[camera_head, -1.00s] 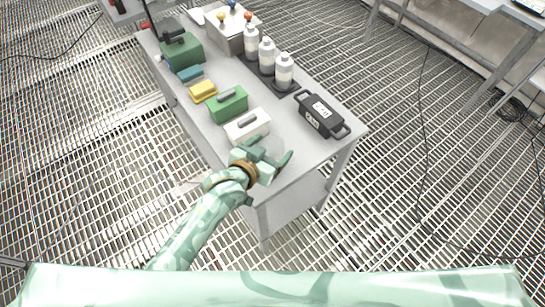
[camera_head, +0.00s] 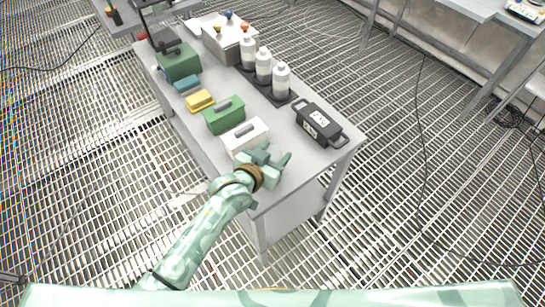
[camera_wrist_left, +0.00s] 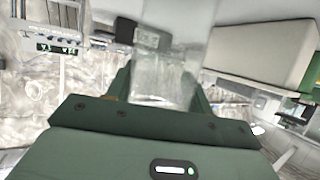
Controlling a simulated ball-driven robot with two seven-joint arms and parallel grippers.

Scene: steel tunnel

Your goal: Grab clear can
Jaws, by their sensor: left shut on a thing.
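The clear can (camera_wrist_left: 165,75) is see-through and stands out faintly between the fingers in the left wrist view. My left gripper (camera_head: 275,163) is over the near end of the grey table, just beside the white box, and is shut on the can. The fingers show on both sides of the can in the left wrist view (camera_wrist_left: 160,90). In the head view the can is too faint to make out clearly at the fingertips. Whether it touches the table I cannot tell. My right gripper is not in view.
A white box (camera_head: 246,140) with a dark handle is close to the left gripper. A green box (camera_head: 224,119), a yellow block (camera_head: 200,100) and several white bottles (camera_head: 281,82) stand farther back. A black case (camera_head: 320,123) lies at the right edge of the table (camera_head: 285,140).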

